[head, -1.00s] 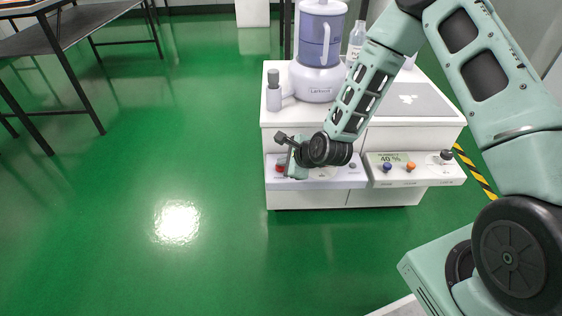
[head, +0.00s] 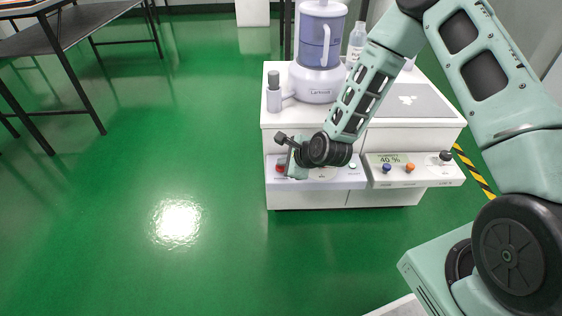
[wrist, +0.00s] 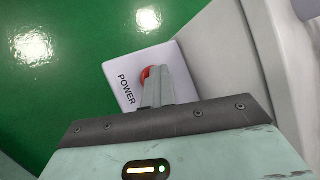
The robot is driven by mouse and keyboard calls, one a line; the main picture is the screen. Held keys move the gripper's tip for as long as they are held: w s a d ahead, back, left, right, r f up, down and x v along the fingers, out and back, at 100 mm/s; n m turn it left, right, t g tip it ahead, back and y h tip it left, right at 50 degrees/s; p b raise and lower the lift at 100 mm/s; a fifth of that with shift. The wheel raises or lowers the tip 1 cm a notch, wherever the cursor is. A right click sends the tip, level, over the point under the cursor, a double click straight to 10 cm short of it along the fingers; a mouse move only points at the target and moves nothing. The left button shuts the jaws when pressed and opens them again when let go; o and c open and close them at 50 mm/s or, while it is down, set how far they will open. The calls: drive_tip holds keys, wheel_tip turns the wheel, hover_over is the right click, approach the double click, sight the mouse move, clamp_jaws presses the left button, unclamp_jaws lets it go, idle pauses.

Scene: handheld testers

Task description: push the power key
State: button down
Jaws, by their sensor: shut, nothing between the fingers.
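The power key is a red round button (wrist: 147,73) on a pale panel marked POWER (wrist: 126,92) in the wrist view. In the head view the red key (head: 280,168) shows at the left end of the lavender control panel (head: 325,184). My gripper (wrist: 158,74) is shut and empty. Its fingertips lie over the right part of the key and hide it; they look to be against it. In the head view my gripper (head: 285,163) is at the panel's left end. A small round light (head: 352,165) at the panel's right end looks pale and lit.
A second panel (head: 420,178) with blue, orange and dark knobs and a 40 % display sits to the right. Green floor is clear to the left.

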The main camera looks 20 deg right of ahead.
drive_tip(key=shift+s+r+p, duration=0.1)
drive_tip(key=shift+r+p, duration=2.35)
drive_tip(key=shift+r, duration=0.4)
drive_tip(key=shift+r, duration=0.1)
drive_tip(key=s+a+r+n+g, duration=0.5)
drive_tip(key=s+a+r+n, duration=0.5)
drive_tip(key=n, duration=0.5)
drive_tip(key=s+d+r+n+g+h, duration=0.2)
drive_tip(key=s+r+n, duration=0.55)
drive_tip(key=s, duration=0.35)
drive_tip(key=s+d+r+n+g+h, duration=0.1)
drive_tip(key=s+r+n, duration=0.6)
drive_tip(key=s, duration=0.5)
wheel_tip(320, 180, up, 29)
drive_tip(key=p, duration=3.1)
drive_tip(key=shift+w+r, duration=0.15)
drive_tip(key=shift+w, duration=0.2)
